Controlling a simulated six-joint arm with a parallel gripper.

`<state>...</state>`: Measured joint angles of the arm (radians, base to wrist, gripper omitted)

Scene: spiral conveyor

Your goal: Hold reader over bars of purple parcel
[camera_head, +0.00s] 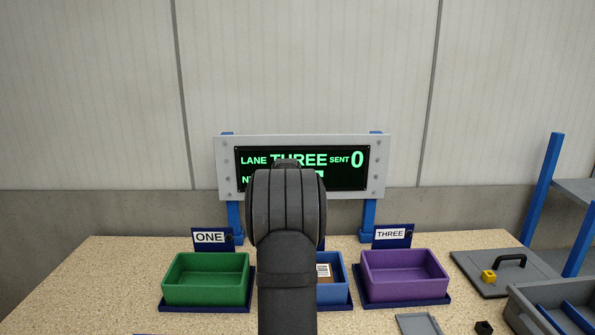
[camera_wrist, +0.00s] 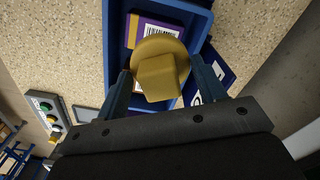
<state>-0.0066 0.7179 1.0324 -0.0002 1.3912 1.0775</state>
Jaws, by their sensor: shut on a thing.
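My gripper (camera_wrist: 162,72) is shut on the yellow reader (camera_wrist: 158,78), a rounded head with a block-shaped body, in the wrist view. The reader is over the blue bin (camera_wrist: 112,45). In the bin lies the purple parcel (camera_wrist: 131,30), with a white barcode label (camera_wrist: 155,34). The reader covers part of the parcel and the near edge of its label; I cannot tell the gap between them. In the head view my arm hides the gripper and reader. Part of the blue bin (camera_head: 335,295) shows there, with a white label (camera_head: 323,270) inside.
A green bin (camera_head: 205,290) marked ONE stands left, a purple bin (camera_head: 405,285) marked THREE right. The screen (camera_head: 300,160) reads LANE THREE, SENT 0; its lower line is partly hidden. A grey handled plate (camera_head: 500,275) lies right. The wrist view shows a button box (camera_wrist: 46,118) left.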

